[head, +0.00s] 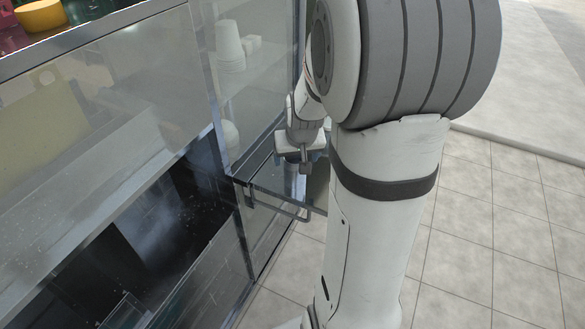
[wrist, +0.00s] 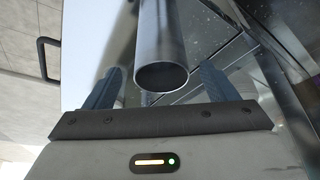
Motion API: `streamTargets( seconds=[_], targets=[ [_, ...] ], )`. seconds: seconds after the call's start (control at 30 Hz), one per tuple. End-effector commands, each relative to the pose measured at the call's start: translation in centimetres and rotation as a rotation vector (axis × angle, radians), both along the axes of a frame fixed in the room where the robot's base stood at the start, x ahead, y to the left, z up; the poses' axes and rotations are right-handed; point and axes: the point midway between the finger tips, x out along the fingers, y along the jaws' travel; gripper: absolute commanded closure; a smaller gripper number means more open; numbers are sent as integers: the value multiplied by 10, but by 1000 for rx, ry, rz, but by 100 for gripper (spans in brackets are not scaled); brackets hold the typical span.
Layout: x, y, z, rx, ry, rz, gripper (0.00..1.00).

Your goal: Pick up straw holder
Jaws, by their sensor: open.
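The straw holder (wrist: 162,40) looks like a plain metal tube with a round open mouth, seen in the wrist view. My gripper (wrist: 159,86) is open, with one dark finger on each side of the tube and a visible gap to each. The mouth lies close to the gripper's palm edge. In the head view my gripper (head: 300,150) is small and far off, over a side shelf (head: 268,178) on the metal stand. My own arm hides much of that area, and the holder is hard to make out there.
The metal and glass stand (head: 110,150) fills the left. Stacked white cups (head: 230,45) show behind its glass panel. A handle-like rail (head: 280,207) runs along the shelf's edge. Tiled floor (head: 490,230) lies open on the right.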

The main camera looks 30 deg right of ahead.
Motion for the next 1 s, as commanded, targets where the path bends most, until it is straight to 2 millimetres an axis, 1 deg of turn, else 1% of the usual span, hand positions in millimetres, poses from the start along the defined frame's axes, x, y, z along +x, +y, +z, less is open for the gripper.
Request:
streamTargets(
  seconds=[0.33,0.47,0.67,0.7,0.77,1.0],
  targets=[
    [14,-2,-38,1,3,1,21],
    [16,-3,-44,0,1,2,21],
    [16,-2,-44,0,0,2,21],
    [16,-2,-44,0,0,2,22],
    [16,-2,-44,0,0,3,27],
    [16,-2,-44,0,0,3,46]
  ],
)
